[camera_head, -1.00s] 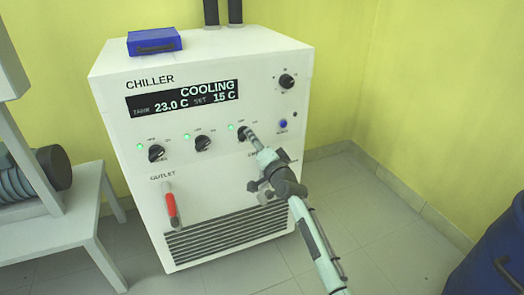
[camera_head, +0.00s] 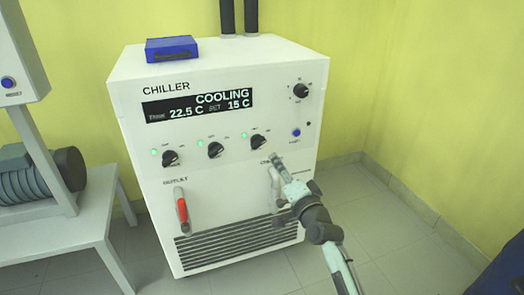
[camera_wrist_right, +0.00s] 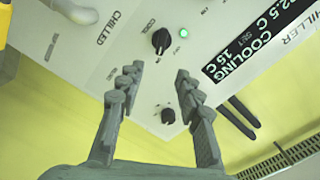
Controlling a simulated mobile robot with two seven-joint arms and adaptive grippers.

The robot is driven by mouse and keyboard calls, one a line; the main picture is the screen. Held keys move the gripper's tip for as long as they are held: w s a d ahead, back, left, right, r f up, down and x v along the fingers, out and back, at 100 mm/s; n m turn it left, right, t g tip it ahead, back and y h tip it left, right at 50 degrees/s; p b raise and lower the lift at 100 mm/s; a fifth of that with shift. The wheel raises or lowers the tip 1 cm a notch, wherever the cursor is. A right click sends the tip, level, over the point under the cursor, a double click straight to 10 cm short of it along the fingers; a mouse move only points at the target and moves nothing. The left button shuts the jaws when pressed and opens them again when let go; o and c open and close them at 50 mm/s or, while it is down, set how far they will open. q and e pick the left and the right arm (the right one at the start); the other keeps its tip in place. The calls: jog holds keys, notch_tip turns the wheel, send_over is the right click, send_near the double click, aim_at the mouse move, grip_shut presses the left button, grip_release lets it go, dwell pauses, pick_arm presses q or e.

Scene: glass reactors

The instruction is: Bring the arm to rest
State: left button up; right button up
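My right gripper (camera_head: 277,160) is in front of the white chiller (camera_head: 225,185), just below and right of the third front knob (camera_head: 256,142). The wrist view shows the right gripper's two dark fingers (camera_wrist_right: 157,76) spread apart with nothing between them. A black knob (camera_wrist_right: 161,41) with a lit green lamp shows beyond the fingertips, clear of them. The right arm comes in from the lower right of the head view. My left gripper is in neither view.
The chiller's display (camera_head: 197,105) reads COOLING, 22.5 C, SET 15 C. Three knobs have green lamps lit. A red outlet handle (camera_head: 182,208) hangs at left. A blue box (camera_head: 171,48) sits on top. A grey bench (camera_head: 65,225) stands left; floor is free at right.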

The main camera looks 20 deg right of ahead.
jog(key=s+a+f+n+g+y+p, duration=0.1)
jog(key=s+a+f+n+g+p, duration=0.1)
jog(key=s+f+n+g, duration=1)
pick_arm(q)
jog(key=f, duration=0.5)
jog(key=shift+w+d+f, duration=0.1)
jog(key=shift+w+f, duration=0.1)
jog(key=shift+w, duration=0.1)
pick_arm(e)
jog(key=s+d+f+g+h, duration=0.1)
jog(key=s+f, duration=0.3)
jog(key=s, duration=0.3)
jog(key=s+d+f+n+g+h, duration=0.1)
jog(key=s+d+f, duration=0.1)
jog(key=s+f, duration=0.2)
jog(key=s+d+f+g+h, duration=0.1)
jog(key=s+f, duration=0.4)
jog(key=s, duration=0.5)
jog(key=shift+s+d, duration=0.3)
jog(key=shift+d, duration=0.1)
